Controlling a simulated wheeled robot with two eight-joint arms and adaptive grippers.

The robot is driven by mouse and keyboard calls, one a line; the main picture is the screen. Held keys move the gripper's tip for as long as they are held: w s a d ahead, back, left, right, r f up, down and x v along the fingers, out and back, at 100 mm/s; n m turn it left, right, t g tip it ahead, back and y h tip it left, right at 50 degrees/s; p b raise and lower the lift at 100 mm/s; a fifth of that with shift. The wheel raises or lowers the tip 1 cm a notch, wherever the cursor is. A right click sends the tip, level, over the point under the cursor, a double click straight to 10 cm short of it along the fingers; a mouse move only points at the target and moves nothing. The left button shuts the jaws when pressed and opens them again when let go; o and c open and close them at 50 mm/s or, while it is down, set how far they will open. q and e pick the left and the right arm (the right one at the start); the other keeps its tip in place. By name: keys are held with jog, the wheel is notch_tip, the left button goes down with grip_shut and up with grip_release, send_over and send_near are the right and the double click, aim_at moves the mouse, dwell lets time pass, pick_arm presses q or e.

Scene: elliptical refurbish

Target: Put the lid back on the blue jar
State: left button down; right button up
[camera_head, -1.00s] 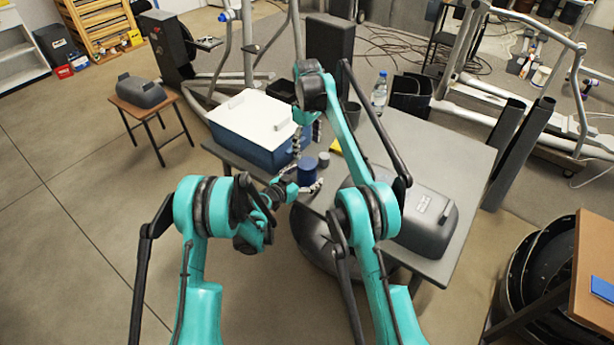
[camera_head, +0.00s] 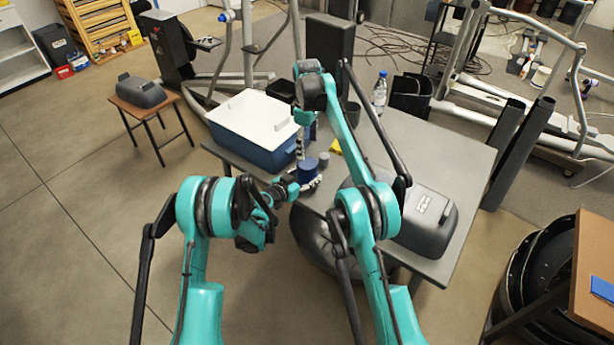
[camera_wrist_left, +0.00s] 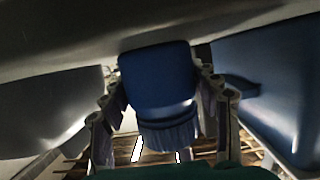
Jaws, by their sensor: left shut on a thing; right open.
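The blue jar (camera_head: 307,173) stands upright near the table's front edge. My left gripper (camera_head: 308,187) is shut on its near side. In the left wrist view, the jar (camera_wrist_left: 157,82) sits between the fingers of my left gripper (camera_wrist_left: 162,100). A ribbed blue section (camera_wrist_left: 168,136) shows at one end of it; I cannot tell whether this is the lid or the jar's neck. My right gripper (camera_head: 303,140) is open and points down just above and behind the jar, its far finger partly hidden by my arm.
A small grey cylinder (camera_head: 323,159) stands beside the jar on the right. A blue tote with a white lid (camera_head: 255,117) is close on the left. A yellow item (camera_head: 335,146), a bottle (camera_head: 380,92) and a dark grey cover (camera_head: 420,222) are on the table (camera_head: 445,150).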

aim_at(307, 163)
jog(key=n, duration=1.1)
jog(key=shift+f, duration=4)
